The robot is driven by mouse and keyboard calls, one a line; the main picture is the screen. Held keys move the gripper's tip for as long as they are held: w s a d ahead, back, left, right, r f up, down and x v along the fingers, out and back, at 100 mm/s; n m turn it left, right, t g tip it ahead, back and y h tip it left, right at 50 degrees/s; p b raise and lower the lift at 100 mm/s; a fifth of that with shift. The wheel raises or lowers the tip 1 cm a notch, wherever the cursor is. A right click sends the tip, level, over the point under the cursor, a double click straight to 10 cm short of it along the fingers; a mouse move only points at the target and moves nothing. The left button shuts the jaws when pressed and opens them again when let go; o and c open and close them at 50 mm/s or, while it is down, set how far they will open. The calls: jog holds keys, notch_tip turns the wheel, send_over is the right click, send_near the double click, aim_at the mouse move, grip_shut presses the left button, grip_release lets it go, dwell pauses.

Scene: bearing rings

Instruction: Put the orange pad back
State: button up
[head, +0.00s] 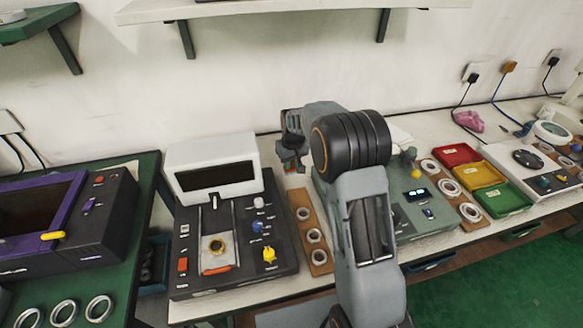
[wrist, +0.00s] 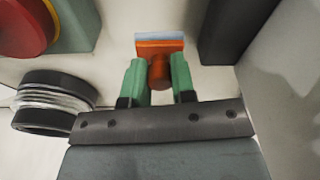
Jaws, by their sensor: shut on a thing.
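The orange pad (wrist: 160,48) has a pale blue-grey face at its far end and a round orange stem between the fingers. My gripper (wrist: 160,82) is shut on that stem with its green fingers, and the pad sticks out beyond the fingertips. In the head view my gripper (head: 292,167) hangs off the wrist, in front of the wall, just right of the white-hooded black machine (head: 185,250). The pad is too small to make out clearly there. The pad's resting place cannot be identified.
A wooden strip with metal rings (head: 306,213) lies right of the black machine. My arm hides part of the grey-green machine (head: 425,215). Red, yellow and green trays (head: 503,198) stand farther right. A purple-framed machine (head: 85,205) is at left. Wall shelves are above.

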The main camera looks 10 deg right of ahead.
aim_at(292, 168)
jog(key=shift+w+d+f, duration=0.15)
jog(key=shift+w+f, duration=0.25)
jog(key=shift+f, duration=0.15)
jog(key=shift+w+d+f, duration=0.15)
jog(key=shift+w+f, duration=0.2)
jog(key=shift+f, duration=1.55)
